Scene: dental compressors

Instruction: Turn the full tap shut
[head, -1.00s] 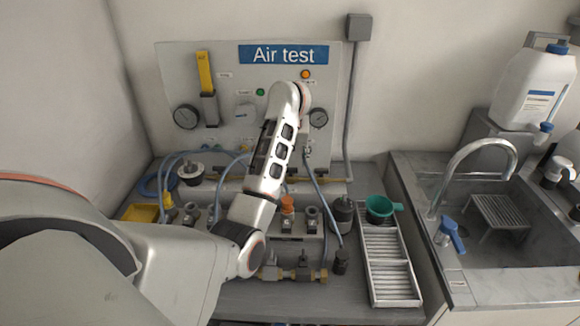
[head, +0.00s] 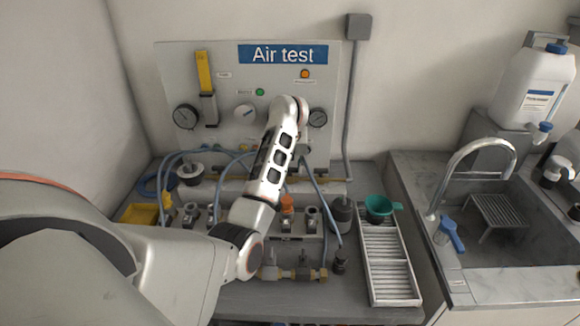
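My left arm comes in from the left and reaches up to the Air test panel (head: 215,60). Its wrist is in front of the panel's right half, by the right gauge (head: 318,118). My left gripper (head: 304,154) is mostly hidden behind the forearm; only a small dark part shows near the panel's lower edge, and its fingers cannot be made out. My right gripper is not in view.
Blue hoses run from the panel to the bench fittings. A sink with a curved faucet (head: 470,155) and a white canister (head: 535,85) are further right.

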